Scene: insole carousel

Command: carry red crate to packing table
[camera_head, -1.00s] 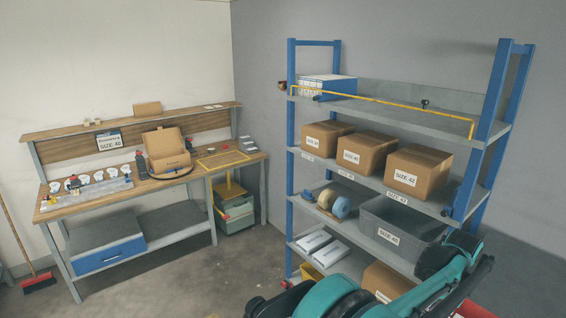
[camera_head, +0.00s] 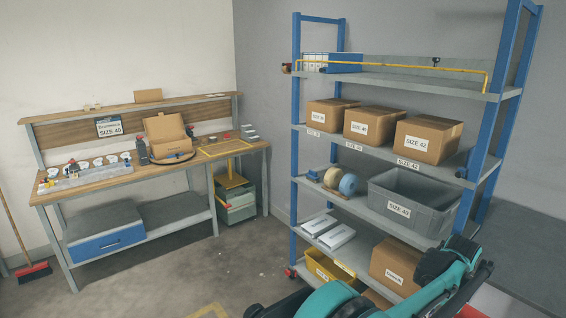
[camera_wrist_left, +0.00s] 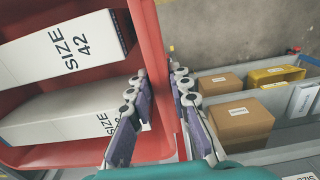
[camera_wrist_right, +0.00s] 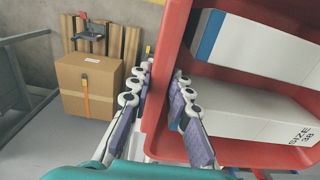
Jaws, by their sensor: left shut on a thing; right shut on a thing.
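The red crate (camera_wrist_left: 152,40) is gripped by its walls, one gripper on each of two sides. In the left wrist view my left gripper (camera_wrist_left: 160,88) is shut on a red wall, one finger inside and one outside. In the right wrist view my right gripper (camera_wrist_right: 160,85) is shut on another wall of the red crate (camera_wrist_right: 176,30). White boxes (camera_wrist_left: 60,50), one marked size 42, lie inside. In the head view only a red sliver shows at the bottom right; both grippers are out of that view. The packing table (camera_head: 125,181) stands at the left against the wall.
A blue-framed shelf rack (camera_head: 297,140) with cartons, a grey bin (camera_head: 420,205) and a yellow bin (camera_head: 325,268) stands at the right. A broom (camera_head: 33,268) leans at far left. The right wrist view shows a carton (camera_wrist_right: 90,85) by a pallet. Floor before the table looks clear.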

